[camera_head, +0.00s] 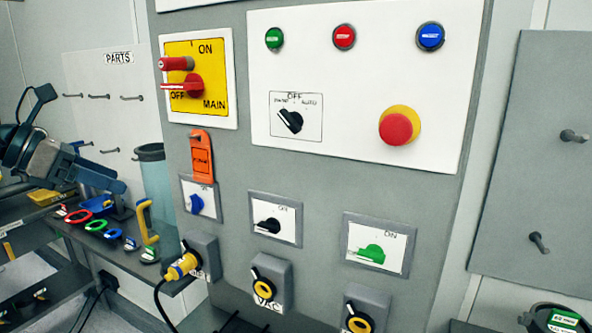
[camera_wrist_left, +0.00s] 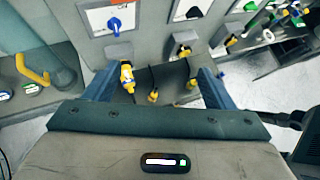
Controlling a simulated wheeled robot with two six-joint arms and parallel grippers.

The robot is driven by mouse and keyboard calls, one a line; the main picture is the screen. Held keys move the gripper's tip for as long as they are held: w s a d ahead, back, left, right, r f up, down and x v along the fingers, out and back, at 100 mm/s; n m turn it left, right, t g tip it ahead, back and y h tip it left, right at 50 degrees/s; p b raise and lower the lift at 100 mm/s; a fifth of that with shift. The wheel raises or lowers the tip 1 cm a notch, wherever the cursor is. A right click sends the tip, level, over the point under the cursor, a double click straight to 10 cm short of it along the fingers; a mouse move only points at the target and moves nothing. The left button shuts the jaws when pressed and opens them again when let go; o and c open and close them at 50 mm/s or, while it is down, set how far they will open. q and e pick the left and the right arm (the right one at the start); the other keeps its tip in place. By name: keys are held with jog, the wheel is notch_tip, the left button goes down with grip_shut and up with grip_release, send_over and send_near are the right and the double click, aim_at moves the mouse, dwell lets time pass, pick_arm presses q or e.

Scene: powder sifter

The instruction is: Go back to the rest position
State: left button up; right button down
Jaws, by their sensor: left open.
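My left gripper (camera_head: 108,168) is at the left of the head view, in front of the parts board and left of the grey control cabinet (camera_head: 330,185). In the left wrist view its two blue fingers (camera_wrist_left: 157,72) are spread wide, with nothing held between them. A yellow plug (camera_head: 181,266) with a black cable sits at the left socket of the cabinet. It also shows in the left wrist view (camera_wrist_left: 127,76), beyond the fingers. My right gripper is in neither view.
A shelf (camera_head: 120,250) with coloured rings and a yellow hook-shaped part (camera_head: 148,225) is below my left gripper. A clear cylinder (camera_head: 156,185) stands beside the cabinet. A red emergency button (camera_head: 396,128) and a red main switch (camera_head: 186,86) protrude from the cabinet. Pegs stick out at right.

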pick_arm(q)
jog(key=d+f+n+h, duration=0.2)
jog(key=d+f+h, duration=0.1)
jog(key=d+h, duration=0.95)
jog(key=s+a+f+m+t+y, duration=0.1)
jog(key=a+f+m+t+y, duration=0.25)
jog(key=f+m+y, duration=0.65)
jog(key=s+a+f+m+t+y, duration=0.1)
jog(key=a+f+m+t+y, duration=0.4)
jog(key=m, duration=0.8)
jog(key=a+f+m+t+y, duration=0.1)
jog(key=f+m+t+y, duration=0.2)
jog(key=f+m+y, duration=0.8)
jog(key=s+d+f+n+g+h, duration=0.1)
jog(key=s+f+n+g+h, duration=0.15)
jog(key=s+f+g, duration=0.9)
jog(key=s+d+f+n+g+h, duration=0.1)
jog(key=s+d+f+g+h, duration=0.3)
jog(key=s+f, duration=0.9)
notch_tip(320, 180, down, 30)
jog(key=s+a+y, duration=0.2)
jog(key=s+a+f+g+b, duration=0.1)
jog(key=s+f, duration=1.6)
jog(key=f, duration=0.1)
jog(key=shift+s+f+n+g, duration=0.35)
jog(key=shift+s+f+g, duration=0.05)
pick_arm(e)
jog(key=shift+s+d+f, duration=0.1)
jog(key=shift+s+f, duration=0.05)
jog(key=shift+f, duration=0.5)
